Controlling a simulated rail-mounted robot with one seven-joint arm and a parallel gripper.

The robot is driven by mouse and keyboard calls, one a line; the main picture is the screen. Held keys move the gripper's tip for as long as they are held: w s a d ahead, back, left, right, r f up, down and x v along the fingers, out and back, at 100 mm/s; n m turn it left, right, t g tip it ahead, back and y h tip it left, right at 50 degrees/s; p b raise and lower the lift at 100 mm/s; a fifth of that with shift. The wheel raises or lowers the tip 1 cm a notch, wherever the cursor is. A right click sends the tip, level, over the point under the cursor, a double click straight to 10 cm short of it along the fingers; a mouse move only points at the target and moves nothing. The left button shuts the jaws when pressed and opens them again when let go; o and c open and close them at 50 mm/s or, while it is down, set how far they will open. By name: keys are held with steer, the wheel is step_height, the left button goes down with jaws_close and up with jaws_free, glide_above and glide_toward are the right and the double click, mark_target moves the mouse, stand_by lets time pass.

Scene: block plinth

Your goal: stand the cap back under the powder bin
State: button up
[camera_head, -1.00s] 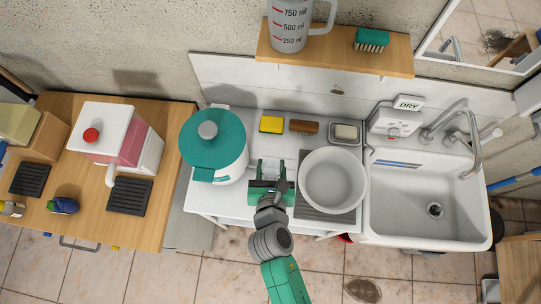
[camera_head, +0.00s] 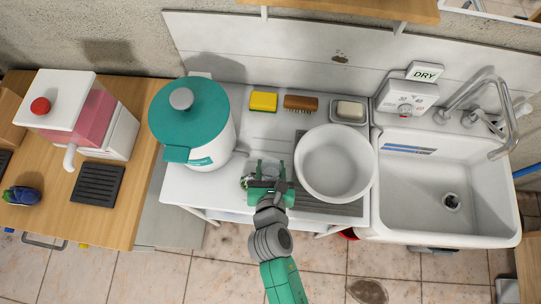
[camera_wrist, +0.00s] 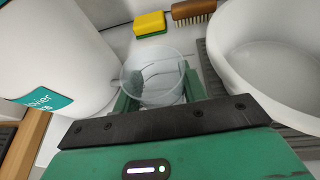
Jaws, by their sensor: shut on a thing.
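A clear, cup-like cap (camera_wrist: 160,72) is between the two green fingers of my gripper (camera_wrist: 158,100) in the wrist view. In the head view my gripper (camera_head: 268,180) is shut on it, low over the white worktop, and largely hides it. A greyish patch shows at the cap's left side; I cannot tell what it is. A white bin (camera_head: 208,152) with a teal lid stands just left of my gripper. Its teal label is only partly readable in the wrist view (camera_wrist: 45,100), so I cannot be sure that it is the powder bin.
A white basin (camera_head: 335,165) stands close right of my gripper on a grey ribbed mat. A yellow sponge (camera_head: 263,101), a brown brush (camera_head: 300,103) and a soap dish (camera_head: 349,111) line the back. The sink (camera_head: 440,195) is at right, a pink dispenser (camera_head: 85,115) at left.

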steer(key=shift+w+r, duration=0.1)
steer(key=shift+r, duration=0.2)
